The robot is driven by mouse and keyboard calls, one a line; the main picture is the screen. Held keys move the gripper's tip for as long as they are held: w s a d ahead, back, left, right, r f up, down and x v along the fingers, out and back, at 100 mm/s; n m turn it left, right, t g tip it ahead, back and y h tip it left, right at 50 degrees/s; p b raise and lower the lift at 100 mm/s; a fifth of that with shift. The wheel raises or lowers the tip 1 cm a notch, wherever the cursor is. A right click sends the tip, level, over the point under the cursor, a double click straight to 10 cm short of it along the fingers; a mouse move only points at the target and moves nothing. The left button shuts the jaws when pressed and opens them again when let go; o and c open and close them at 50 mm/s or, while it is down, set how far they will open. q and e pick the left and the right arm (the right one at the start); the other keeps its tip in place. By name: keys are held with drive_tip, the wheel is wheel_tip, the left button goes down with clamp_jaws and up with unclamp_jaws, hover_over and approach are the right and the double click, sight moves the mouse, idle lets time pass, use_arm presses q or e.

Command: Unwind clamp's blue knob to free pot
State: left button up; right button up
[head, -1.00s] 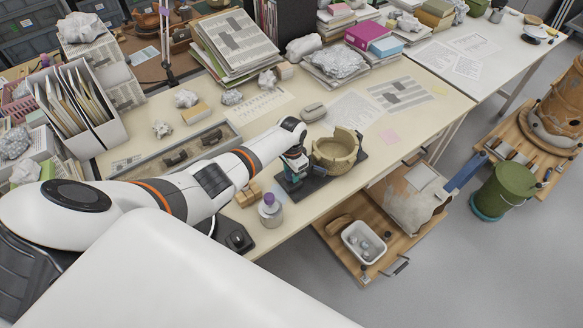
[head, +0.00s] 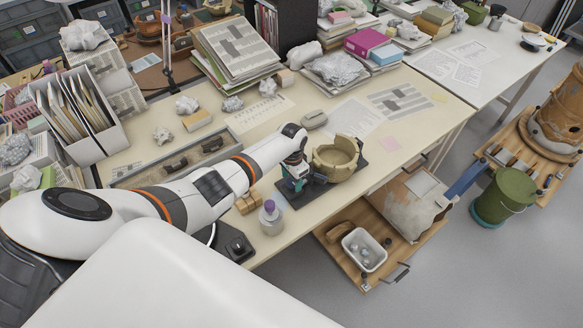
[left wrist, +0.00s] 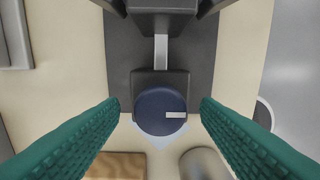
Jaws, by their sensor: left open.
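The clamp's round dark blue knob (left wrist: 160,111) shows in the left wrist view, with a pale mark pointing right. Behind it are the clamp's dark block (left wrist: 160,82) and a metal bar (left wrist: 161,50). The tan pot (head: 336,158), with a broken rim, sits in the clamp on a dark base (head: 289,200) in the head view. My left gripper (left wrist: 160,112) is open, its green ridged fingers on either side of the knob with a gap at each side. In the head view it is at the clamp's near left end, where my arm partly hides the knob. My right gripper is not in view.
A purple-capped bottle (head: 271,217) and tan blocks (head: 248,201) stand close to the clamp. A long grey tray (head: 175,160) lies left of it. Papers and crumpled balls cover the back of the table. A wooden shelf with a white tub (head: 364,249) sits below the front edge.

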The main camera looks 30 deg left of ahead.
sight(292, 181)
use_arm(q)
wheel_tip(292, 181, up, 12)
drive_tip(key=shift+f+b, duration=0.15)
drive_tip(key=shift+b, duration=0.2)
idle(0.5)
